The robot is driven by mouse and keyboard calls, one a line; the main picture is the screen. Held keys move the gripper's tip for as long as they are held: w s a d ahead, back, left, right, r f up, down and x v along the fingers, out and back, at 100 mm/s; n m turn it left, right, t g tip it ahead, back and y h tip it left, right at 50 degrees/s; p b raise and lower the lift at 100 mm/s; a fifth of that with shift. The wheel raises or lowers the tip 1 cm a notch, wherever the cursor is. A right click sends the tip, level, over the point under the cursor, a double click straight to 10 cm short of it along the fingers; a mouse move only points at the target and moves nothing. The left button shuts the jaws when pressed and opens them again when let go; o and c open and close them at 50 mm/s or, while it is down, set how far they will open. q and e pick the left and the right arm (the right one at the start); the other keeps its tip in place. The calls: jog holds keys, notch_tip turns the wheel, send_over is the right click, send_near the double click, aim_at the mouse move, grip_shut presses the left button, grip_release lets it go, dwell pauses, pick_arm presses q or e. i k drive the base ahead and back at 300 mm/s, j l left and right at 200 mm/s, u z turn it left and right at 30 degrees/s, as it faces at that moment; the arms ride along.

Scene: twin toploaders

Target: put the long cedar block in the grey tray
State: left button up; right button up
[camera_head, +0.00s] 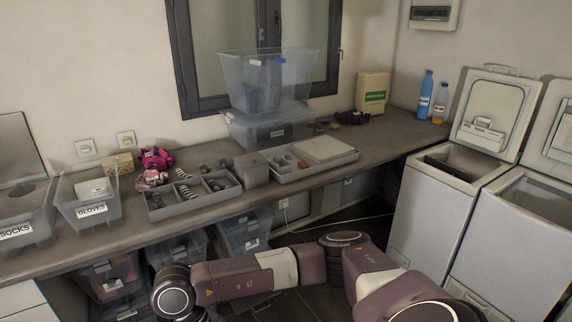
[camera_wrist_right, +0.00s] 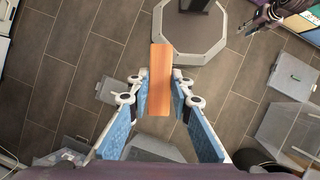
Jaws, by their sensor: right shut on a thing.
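My right gripper (camera_wrist_right: 161,88) is shut on a long, plain orange-brown block (camera_wrist_right: 160,75), the cedar block, in the right wrist view. The block sticks out lengthwise past the fingertips, above the floor. A grey compartmented tray (camera_head: 194,210) sits on the counter in the head view and holds dark and striped small items. Beside it on the right is another grey tray (camera_head: 318,172) with a beige flat panel and small round items in it.
A grey box (camera_head: 251,170) stands between the two trays. Clear bins (camera_head: 265,82) are stacked behind, with labelled bins (camera_head: 90,212) at left. White toploaders (camera_head: 437,215) stand at right with lids up. The counter (camera_head: 385,135) has bare room right of the trays.

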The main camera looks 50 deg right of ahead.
aim_at(307, 155)
jog(key=l+u, duration=0.15)
jog(key=u, duration=0.2)
jog(key=l+u, duration=0.2)
jog(key=u, duration=0.15)
jog(key=k+l+u, duration=0.1)
jog(key=u, duration=0.3)
jog(key=k+l, duration=0.15)
jog(key=l, duration=0.25)
jog(key=k+l, duration=0.1)
jog(key=l, duration=0.3)
jog(key=k+l, duration=0.15)
jog(key=l, duration=0.25)
jog(key=k+l, duration=0.15)
jog(key=l, duration=0.25)
jog(key=k+l, duration=0.15)
jog(key=l, duration=0.25)
jog(key=k+l, duration=0.1)
jog(key=l, duration=0.3)
